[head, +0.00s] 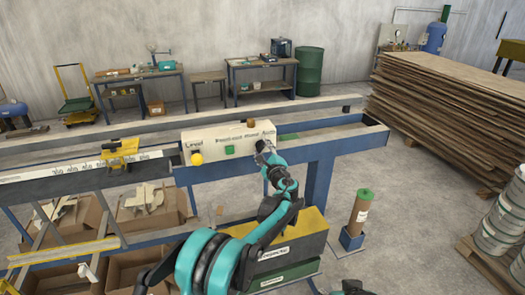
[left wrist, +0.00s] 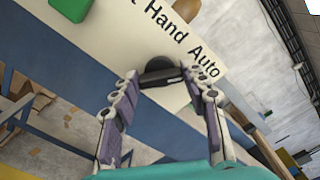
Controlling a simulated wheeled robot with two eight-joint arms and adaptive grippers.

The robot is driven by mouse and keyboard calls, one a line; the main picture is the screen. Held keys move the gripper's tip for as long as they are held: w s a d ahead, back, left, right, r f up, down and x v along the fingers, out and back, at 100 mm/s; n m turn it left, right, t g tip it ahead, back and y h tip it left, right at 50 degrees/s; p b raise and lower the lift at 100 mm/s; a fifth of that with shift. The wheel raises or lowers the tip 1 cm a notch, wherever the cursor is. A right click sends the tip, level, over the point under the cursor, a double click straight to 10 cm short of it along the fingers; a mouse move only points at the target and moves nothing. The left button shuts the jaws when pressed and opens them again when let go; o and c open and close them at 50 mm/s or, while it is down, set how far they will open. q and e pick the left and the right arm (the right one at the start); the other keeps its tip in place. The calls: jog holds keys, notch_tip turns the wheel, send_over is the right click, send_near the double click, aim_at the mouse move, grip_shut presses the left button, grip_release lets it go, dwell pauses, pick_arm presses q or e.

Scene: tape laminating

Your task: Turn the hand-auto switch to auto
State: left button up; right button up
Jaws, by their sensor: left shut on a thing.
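The control panel (head: 222,137) is a cream box on the blue machine frame, with a yellow knob (head: 196,158) at left and a green button (head: 229,150) in the middle. My left gripper (head: 262,147) is at the panel's right end and covers the switch there in the head view. In the left wrist view, the black hand-auto switch (left wrist: 160,72) sits below the words Hand and Auto. The left gripper (left wrist: 160,80) has its two fingers around the switch, one on each side. My right gripper is not clearly seen; only a dark arm part shows at the bottom edge.
The blue frame (head: 340,140) runs across behind and beside the panel. A stack of boards (head: 450,110) stands at right. A green-topped cylinder (head: 360,212) stands on a blue base. Cardboard boxes (head: 145,225) with scraps sit under the frame at left.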

pick_arm(q)
jog(key=o, duration=1.2)
jog(key=shift+c, duration=0.2)
jog(key=v, duration=1.2)
jog(key=shift+d, duration=0.1)
jog(key=s+a+f+n+g+b, duration=0.3)
jog(key=s+a+n, duration=0.3)
jog(key=a, duration=0.4)
jog(key=s+a+f+n+g+b, duration=0.2)
jog(key=s+a+n+g+b, duration=0.15)
jog(key=s+a, duration=0.6)
jog(key=s+f+n+g+h+b, duration=0.1)
jog(key=s+f+n, duration=0.3)
jog(key=s, duration=0.4)
jog(key=s+a+f+n+g+h+b, duration=0.1)
jog(key=s+f+n+h+b, duration=0.1)
jog(key=s+f+n, duration=0.2)
jog(key=s+a+f+n+g+h+b, duration=0.1)
jog(key=s+f+n+h+b, duration=0.1)
jog(key=s+f+n, duration=0.2)
jog(key=s+f, duration=0.3)
jog(key=s, duration=0.5)
jog(key=shift+f+h, duration=0.25)
jog(key=shift+h, duration=0.05)
